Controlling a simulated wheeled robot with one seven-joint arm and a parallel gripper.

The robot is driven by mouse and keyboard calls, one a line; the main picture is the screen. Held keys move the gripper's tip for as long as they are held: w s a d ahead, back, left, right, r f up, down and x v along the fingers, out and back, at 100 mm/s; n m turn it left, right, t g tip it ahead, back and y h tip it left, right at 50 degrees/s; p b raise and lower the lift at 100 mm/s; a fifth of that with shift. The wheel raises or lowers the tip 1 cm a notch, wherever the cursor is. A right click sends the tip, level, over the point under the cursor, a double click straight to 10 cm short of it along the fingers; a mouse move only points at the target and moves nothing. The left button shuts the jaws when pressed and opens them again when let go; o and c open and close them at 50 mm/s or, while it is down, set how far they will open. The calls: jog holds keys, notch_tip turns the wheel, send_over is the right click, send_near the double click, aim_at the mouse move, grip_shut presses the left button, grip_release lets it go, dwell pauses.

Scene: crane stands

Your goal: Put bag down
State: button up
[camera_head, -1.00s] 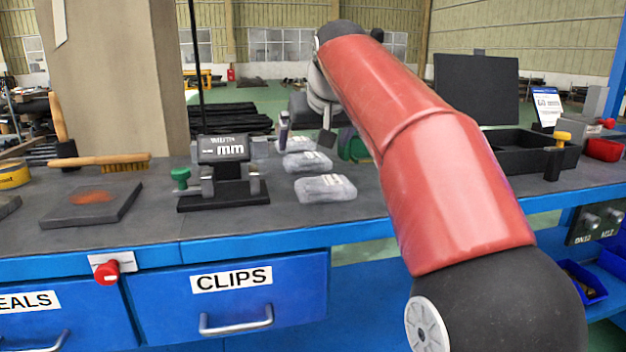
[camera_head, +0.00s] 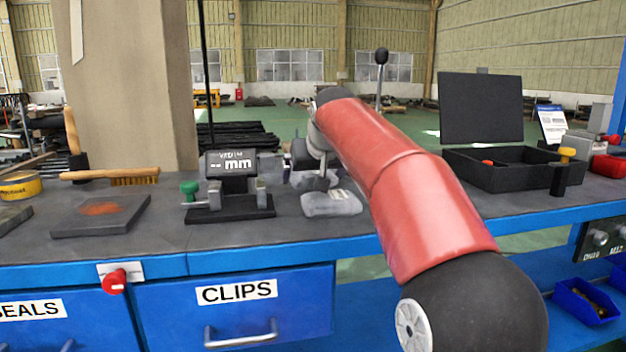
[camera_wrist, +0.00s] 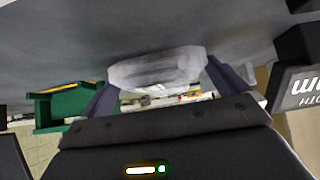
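In the head view a grey-white bag with a pale label (camera_head: 331,203) lies on the bench, right of the gauge. My gripper (camera_head: 320,180) is just behind it, low over the bench. A pale shape beside my fingers there is mostly hidden. In the wrist view a crumpled translucent bag (camera_wrist: 155,70) sits between my two fingertips (camera_wrist: 160,80). The fingers meet its two ends, so my gripper appears shut on it. Whether this bag's underside touches the bench is hard to tell.
The gauge with the "mm" display (camera_head: 232,185) stands close left of my gripper. A brush (camera_head: 115,177) and dark plate (camera_head: 100,215) lie farther left. A black open case (camera_head: 500,165) stands at right. The bench's blue front edge (camera_head: 290,250) is near.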

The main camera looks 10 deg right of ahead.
jog(key=c, duration=0.9)
jog(key=shift+r, duration=0.1)
jog(key=shift+c, duration=0.2)
